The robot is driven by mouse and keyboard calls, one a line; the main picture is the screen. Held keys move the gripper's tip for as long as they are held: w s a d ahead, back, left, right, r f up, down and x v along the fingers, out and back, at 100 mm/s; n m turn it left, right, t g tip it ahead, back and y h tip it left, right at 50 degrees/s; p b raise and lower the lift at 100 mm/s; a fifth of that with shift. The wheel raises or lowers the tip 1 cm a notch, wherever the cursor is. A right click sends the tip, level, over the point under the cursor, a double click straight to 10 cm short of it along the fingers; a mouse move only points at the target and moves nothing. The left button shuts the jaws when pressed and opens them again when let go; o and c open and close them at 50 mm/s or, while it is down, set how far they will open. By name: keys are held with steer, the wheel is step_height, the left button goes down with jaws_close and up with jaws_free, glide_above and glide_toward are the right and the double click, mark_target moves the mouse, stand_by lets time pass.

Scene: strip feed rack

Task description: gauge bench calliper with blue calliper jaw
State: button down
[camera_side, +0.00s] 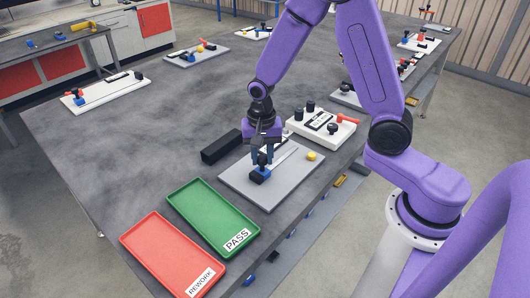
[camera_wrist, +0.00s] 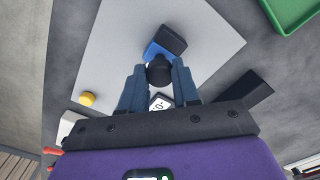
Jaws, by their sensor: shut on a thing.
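The bench calliper lies on a light grey plate (camera_side: 233,180) near the table's front edge; the plate also shows in the wrist view (camera_wrist: 105,45). Its blue calliper jaw (camera_side: 257,180) carries a black block and a black knob; the jaw also shows in the wrist view (camera_wrist: 152,50). My gripper (camera_side: 262,161) points down over it. In the wrist view my gripper (camera_wrist: 159,75) has its fingers on both sides of the black knob (camera_wrist: 159,70) and is shut on it. A white readout (camera_wrist: 160,102) is partly hidden between the fingers.
A green PASS tray (camera_side: 206,207) and a red REWORK tray (camera_side: 160,242) lie at front left. A black block (camera_side: 221,147) stands behind the plate. A white board with black knobs (camera_side: 340,137) stands behind right.

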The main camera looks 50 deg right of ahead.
mark_target(262, 161)
steer(key=shift+a, duration=0.3)
steer(key=c, duration=1)
jaws_free()
steer(key=shift+o, duration=1)
steer(key=shift+d, duration=0.1)
step_height(262, 161, up, 18)
steer(key=shift+f, duration=0.25)
steer(key=s+f+n, duration=0.2)
steer(key=s+n, duration=0.8)
steer(key=s, duration=0.2)
steer(key=s+f+n, duration=0.3)
steer(key=s+n, duration=0.8)
steer(key=s, duration=0.1)
steer(key=shift+f+n, duration=0.15)
steer(key=shift+n, duration=0.15)
